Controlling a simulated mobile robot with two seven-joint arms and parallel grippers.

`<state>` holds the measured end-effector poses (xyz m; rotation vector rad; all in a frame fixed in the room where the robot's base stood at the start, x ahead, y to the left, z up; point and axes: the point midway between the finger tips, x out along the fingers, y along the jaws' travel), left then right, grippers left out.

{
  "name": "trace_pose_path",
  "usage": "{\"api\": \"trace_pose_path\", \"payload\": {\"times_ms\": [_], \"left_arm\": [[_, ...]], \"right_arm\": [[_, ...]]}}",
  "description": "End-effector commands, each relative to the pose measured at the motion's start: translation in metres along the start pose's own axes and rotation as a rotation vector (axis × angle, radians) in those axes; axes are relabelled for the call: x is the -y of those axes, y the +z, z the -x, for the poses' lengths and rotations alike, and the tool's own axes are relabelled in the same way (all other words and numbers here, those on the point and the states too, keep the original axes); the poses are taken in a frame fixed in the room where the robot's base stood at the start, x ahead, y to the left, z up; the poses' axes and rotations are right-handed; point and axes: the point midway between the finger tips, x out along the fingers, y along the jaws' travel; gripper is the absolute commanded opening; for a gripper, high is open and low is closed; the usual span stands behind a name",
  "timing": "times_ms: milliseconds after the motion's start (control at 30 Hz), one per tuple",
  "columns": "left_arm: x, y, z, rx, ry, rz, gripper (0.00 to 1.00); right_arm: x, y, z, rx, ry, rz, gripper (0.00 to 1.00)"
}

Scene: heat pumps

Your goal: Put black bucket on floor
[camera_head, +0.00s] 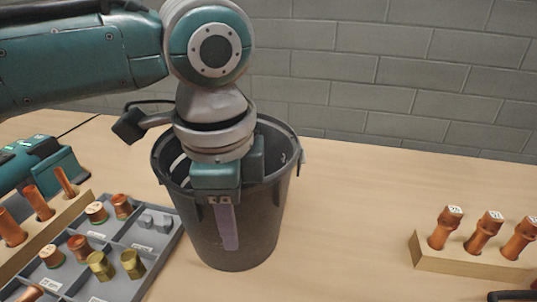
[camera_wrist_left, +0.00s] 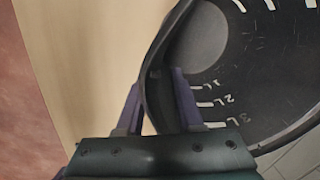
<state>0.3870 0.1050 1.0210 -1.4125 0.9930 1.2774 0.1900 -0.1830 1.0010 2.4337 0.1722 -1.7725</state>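The black bucket (camera_head: 262,215) stands upright on the wooden table in the head view. In the left wrist view, its inside (camera_wrist_left: 262,75) shows pale litre marks. My left gripper (camera_head: 229,222) points down over the bucket's near rim, with one purple finger outside the wall. In the left wrist view, the fingers of my left gripper (camera_wrist_left: 157,92) straddle the rim, one on each side. A gap shows between the left finger and the wall, so it looks open rather than clamped. The floor is not seen in the head view. My right gripper is not clearly seen.
A grey tray (camera_head: 167,262) with copper and brass fittings lies left of the bucket, beside a wooden block (camera_head: 62,222) of copper pieces. Another wooden block (camera_head: 455,261) with copper fittings stands at right. Bare table lies between it and the bucket. A brick wall (camera_head: 400,75) stands behind.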

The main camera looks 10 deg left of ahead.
Motion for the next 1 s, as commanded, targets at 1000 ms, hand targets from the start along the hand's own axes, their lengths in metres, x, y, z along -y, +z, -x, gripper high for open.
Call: {"api": "trace_pose_path", "payload": {"times_ms": [1000], "left_arm": [[0.0003, -0.0001, 0.0006, 0.0, -0.001, 0.0, 0.0]], "right_arm": [[0.0002, 0.0001, 0.0001, 0.0, -0.001, -0.001, 0.36]]}}
